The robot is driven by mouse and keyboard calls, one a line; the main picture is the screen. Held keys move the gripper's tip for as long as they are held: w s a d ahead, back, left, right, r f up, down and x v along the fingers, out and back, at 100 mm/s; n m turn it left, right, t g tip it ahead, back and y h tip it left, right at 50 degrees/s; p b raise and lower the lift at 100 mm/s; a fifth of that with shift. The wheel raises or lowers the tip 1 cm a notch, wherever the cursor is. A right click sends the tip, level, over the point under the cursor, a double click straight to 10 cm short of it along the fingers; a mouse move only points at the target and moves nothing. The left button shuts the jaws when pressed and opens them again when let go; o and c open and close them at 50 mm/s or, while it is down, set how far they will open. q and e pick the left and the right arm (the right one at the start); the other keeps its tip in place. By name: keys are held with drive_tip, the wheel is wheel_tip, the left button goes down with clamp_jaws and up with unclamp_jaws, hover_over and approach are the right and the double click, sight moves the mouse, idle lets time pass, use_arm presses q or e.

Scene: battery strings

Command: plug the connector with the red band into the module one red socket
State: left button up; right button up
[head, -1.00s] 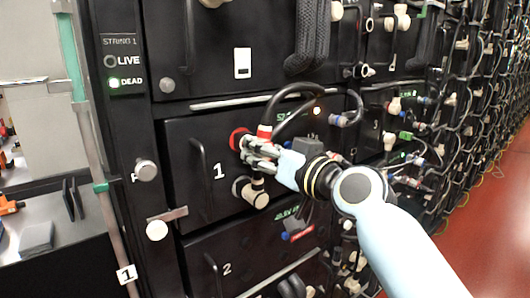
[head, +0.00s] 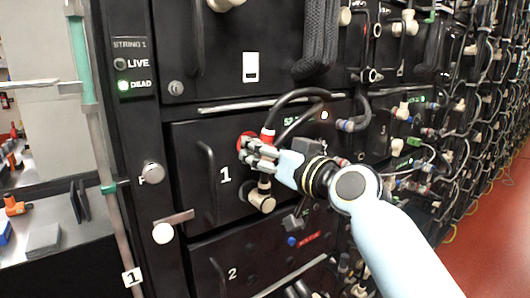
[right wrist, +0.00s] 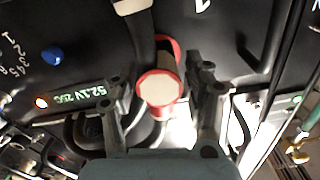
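The module one red socket (head: 243,140) is a red ring on the black front panel marked 1, partly covered by my right gripper's fingers. In the right wrist view the red socket (right wrist: 174,46) shows partly behind the connector. In the right wrist view the connector (right wrist: 160,88) shows a pale round end with a red rim between the two fingers. Whether it touches the socket is unclear. My left gripper is out of view.
A cream plug (head: 261,197) with a dark cable sits just below my gripper on the same panel. A metal handle (head: 208,180) stands at its left. Cabled modules continue to the right; thick black cables hang above.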

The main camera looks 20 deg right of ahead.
drive_tip(key=shift+o, duration=0.7)
drive_tip(key=shift+s, duration=0.1)
drive_tip(key=shift+s+d+f, duration=0.1)
drive_tip(key=shift+s, duration=0.15)
drive_tip(key=v, duration=1.1)
drive_tip(key=shift+s, duration=0.2)
